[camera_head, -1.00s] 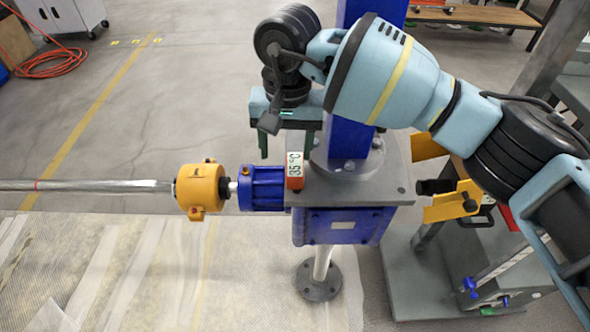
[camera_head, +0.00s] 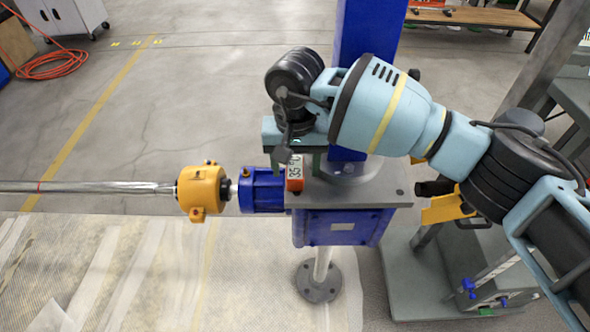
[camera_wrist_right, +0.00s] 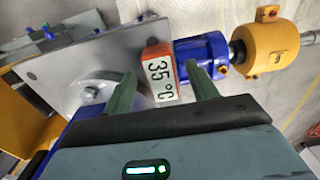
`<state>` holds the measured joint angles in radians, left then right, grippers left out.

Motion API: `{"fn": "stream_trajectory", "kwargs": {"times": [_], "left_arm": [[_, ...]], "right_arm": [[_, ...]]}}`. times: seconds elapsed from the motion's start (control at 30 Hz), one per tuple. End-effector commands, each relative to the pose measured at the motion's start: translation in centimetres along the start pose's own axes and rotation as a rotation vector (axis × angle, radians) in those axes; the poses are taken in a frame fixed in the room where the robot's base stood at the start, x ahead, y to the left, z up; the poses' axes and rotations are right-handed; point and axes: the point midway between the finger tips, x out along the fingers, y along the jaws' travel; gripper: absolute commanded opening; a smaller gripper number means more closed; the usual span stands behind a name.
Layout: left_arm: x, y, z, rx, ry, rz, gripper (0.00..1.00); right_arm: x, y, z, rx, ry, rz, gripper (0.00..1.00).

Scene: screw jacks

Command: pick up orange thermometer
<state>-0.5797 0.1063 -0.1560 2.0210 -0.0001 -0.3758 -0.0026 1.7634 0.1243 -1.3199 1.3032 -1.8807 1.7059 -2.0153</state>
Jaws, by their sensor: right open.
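Contact is not visible. My left gripper is out of view.
The blue cylindrical housing (camera_head: 262,190) and a yellow coupling (camera_head: 202,190) on a metal shaft (camera_head: 95,187) lie left of the thermometer. A blue column (camera_head: 363,60) rises behind the grey plate (camera_head: 370,194). Yellow brackets (camera_head: 443,209) stand to the right.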

Motion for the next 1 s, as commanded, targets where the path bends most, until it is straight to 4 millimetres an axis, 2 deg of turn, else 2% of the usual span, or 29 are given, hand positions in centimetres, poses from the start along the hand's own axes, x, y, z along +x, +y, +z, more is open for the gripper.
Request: {"fn": "stream_trajectory", "kwargs": {"times": [0.1,0.2,0.43,0.83,1.0], "left_arm": [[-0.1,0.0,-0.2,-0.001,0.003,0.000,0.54],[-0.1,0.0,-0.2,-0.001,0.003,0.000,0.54],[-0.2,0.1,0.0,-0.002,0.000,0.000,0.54],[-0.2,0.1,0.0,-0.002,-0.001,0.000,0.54],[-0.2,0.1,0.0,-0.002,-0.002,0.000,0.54]], "right_arm": [[1.3,-0.1,0.0,0.000,-0.001,-0.002,0.58],[1.8,-0.1,0.0,-0.001,0.000,-0.002,0.58],[1.9,-0.1,0.0,-0.001,0.001,-0.002,0.57],[1.9,-0.1,0.0,-0.001,0.001,-0.002,0.05],[1.8,-0.1,0.0,-0.001,0.001,-0.003,0.05]]}}
